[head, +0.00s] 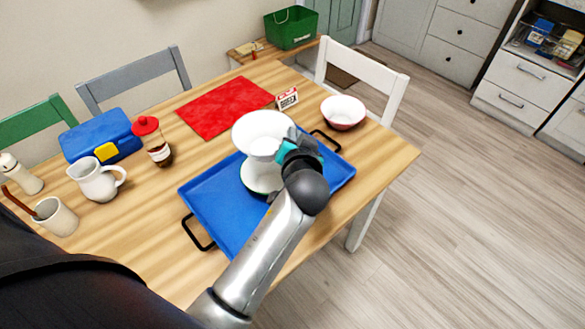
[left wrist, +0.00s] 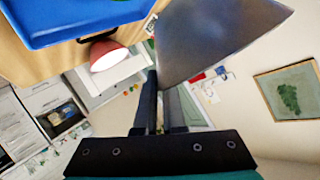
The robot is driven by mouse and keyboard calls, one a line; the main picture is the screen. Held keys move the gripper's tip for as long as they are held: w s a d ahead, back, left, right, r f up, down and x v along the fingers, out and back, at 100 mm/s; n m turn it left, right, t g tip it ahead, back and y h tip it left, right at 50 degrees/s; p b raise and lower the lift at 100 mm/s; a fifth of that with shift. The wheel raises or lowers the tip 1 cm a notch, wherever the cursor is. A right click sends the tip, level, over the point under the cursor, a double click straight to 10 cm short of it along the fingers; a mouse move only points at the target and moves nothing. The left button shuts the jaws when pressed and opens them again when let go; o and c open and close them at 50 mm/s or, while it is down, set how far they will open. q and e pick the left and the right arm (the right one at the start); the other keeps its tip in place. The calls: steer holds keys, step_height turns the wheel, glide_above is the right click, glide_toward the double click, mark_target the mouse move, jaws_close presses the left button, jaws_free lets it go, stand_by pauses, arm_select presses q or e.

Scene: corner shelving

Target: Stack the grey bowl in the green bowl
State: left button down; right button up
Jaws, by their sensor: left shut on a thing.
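The grey bowl (head: 262,130), pale inside in the head view, is held by its right side in my left gripper (head: 287,150). In the left wrist view the grey bowl (left wrist: 222,38) shows a smooth grey outer wall, and the gripper (left wrist: 163,110) is shut on its edge. Below it in the head view, a bowl with a pale inside and a green edge (head: 260,186), which looks like the green bowl, stands on the blue tray (head: 222,218). The grey bowl partly covers it and appears raised above it; the gap between them is hard to judge. My right gripper is not in view.
A red-and-white bowl (head: 343,112) stands right of the tray, near a small sign box (head: 287,98). A red mat (head: 225,106), a sauce bottle (head: 152,141), a white jug (head: 94,180) and a blue box (head: 98,138) occupy the left. The tray's front is clear.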

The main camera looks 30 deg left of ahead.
arm_select(q)
step_height(320, 180, down, 9)
steer(key=b, duration=0.2)
steer(key=shift+f+b, duration=0.1)
steer(key=shift+b, duration=0.3)
steer(key=shift+f+b, duration=0.6)
steer(key=shift+f, duration=0.05)
steer(key=c, duration=1)
jaws_free()
steer(key=shift+r, duration=0.1)
